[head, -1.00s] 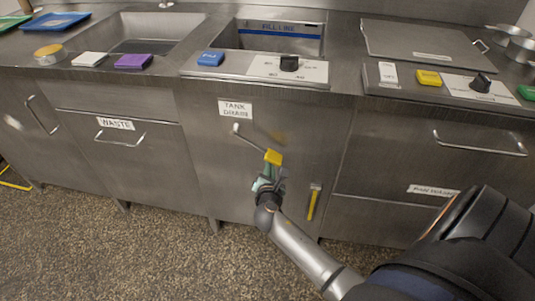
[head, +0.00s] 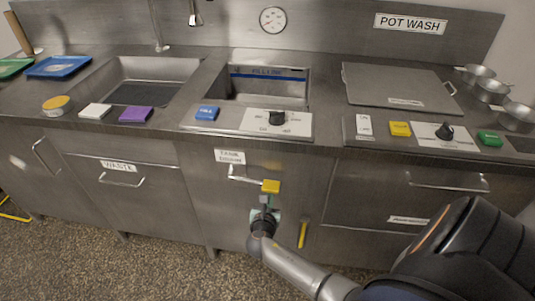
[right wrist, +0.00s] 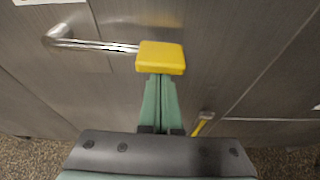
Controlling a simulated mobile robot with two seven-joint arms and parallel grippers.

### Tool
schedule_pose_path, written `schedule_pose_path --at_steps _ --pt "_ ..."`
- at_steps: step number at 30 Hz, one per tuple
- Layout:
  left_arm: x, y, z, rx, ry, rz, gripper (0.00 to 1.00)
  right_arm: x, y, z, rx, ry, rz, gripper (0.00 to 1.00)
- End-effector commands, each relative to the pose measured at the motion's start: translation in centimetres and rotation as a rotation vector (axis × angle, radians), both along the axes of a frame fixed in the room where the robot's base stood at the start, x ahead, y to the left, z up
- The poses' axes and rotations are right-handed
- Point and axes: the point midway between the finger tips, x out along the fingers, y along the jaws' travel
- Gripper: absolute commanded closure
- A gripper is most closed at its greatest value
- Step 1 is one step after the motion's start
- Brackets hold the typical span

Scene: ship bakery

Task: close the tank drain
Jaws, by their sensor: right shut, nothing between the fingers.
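The tank drain lever is a metal rod (head: 245,179) with a yellow block handle (head: 270,186) at its right end, under the "TANK DRAIN" label (head: 230,156) on the steel front. The rod lies close to level. My right gripper (head: 265,200) is shut and empty, directly below the yellow handle. In the right wrist view the green fingertips (right wrist: 160,78) meet the underside of the yellow handle (right wrist: 160,57), apparently touching it. The rod (right wrist: 95,46) runs left from it to a bend. My left gripper is not in view.
A second yellow handle (head: 303,235) hangs upright to the right of my gripper. A waste drawer pull (head: 121,181) is on the left and another drawer pull (head: 446,183) on the right. Above is the counter with a fill sink (head: 265,88), a knob (head: 277,117) and coloured blocks.

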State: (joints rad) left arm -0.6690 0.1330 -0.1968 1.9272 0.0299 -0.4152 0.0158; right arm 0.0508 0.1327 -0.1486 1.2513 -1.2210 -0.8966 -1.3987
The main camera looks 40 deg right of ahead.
Motion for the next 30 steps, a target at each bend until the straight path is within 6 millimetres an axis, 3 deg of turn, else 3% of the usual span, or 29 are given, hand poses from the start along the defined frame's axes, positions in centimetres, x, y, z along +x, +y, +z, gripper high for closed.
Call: schedule_pose_path --at_steps 1,10,30 --pt "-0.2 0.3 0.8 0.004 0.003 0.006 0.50 0.0 -0.1 1.0 -0.015 0.015 0.001 1.00" --pt "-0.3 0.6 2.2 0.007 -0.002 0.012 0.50 0.0 -0.1 1.7 -0.068 0.077 0.001 1.00" --pt "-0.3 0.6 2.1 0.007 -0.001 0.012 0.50 0.2 -0.4 1.8 -0.082 0.077 -0.002 1.00"
